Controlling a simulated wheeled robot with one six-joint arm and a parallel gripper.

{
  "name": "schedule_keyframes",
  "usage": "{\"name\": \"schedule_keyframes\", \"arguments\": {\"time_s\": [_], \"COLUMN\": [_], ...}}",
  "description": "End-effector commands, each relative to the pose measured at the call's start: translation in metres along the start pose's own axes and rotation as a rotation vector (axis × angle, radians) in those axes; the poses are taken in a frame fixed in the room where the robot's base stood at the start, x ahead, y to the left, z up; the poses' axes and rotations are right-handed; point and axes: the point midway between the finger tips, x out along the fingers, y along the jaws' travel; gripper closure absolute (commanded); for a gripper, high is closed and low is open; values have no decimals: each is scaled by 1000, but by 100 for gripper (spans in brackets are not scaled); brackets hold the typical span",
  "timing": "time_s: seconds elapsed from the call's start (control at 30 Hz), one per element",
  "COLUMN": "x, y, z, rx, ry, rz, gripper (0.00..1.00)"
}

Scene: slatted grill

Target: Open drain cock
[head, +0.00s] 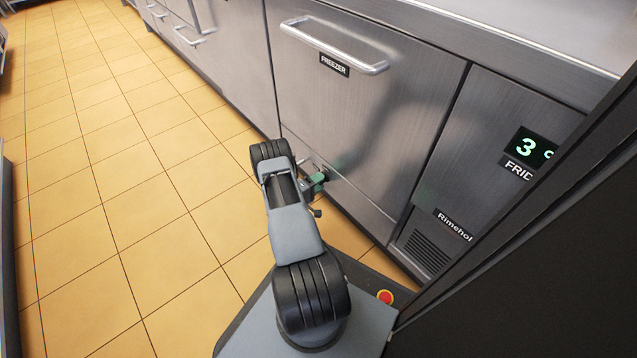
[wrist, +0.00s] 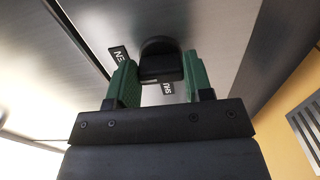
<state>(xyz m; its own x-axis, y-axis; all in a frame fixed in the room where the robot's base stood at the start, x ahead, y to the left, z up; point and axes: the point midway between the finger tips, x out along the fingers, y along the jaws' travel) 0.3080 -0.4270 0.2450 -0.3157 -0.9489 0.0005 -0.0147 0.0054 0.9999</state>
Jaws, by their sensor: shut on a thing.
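The drain cock's black handle (wrist: 160,62) shows in the wrist view, upright between the two green fingers of my gripper (wrist: 159,76). The gripper is shut on the handle, one finger on each side. In the head view my gripper (head: 317,181) is low at the front of the freezer panel, partly hidden by my own arm. The cock itself cannot be made out clearly there. A dark label with white letters, partly covered by the handle and fingers, is on the metal behind it.
The steel freezer front (head: 360,115) with its bar handle (head: 335,45) rises above my gripper. The fridge panel with a lit display (head: 533,148) and a vent grille (head: 428,252) are to the right. The tiled floor (head: 110,190) on the left is clear.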

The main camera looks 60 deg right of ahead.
Motion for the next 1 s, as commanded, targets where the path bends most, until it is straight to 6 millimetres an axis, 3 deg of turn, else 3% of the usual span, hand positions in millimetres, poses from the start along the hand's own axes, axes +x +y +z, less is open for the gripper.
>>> {"name": "schedule_keyframes", "arguments": {"time_s": [0.17, 0.2, 0.43, 0.73, 1.0], "x": [-1, -1, 0, -4, -43], "y": [-1, -1, -1, 1, 2], "z": [1, 1, 1, 0, 0], "rx": [-2, -2, -1, -1, -3], "ry": [-1, -1, -2, 0, 3], "rz": [-3, -3, -1, -1, -2], "gripper": [77, 49, 28, 28, 28]}}
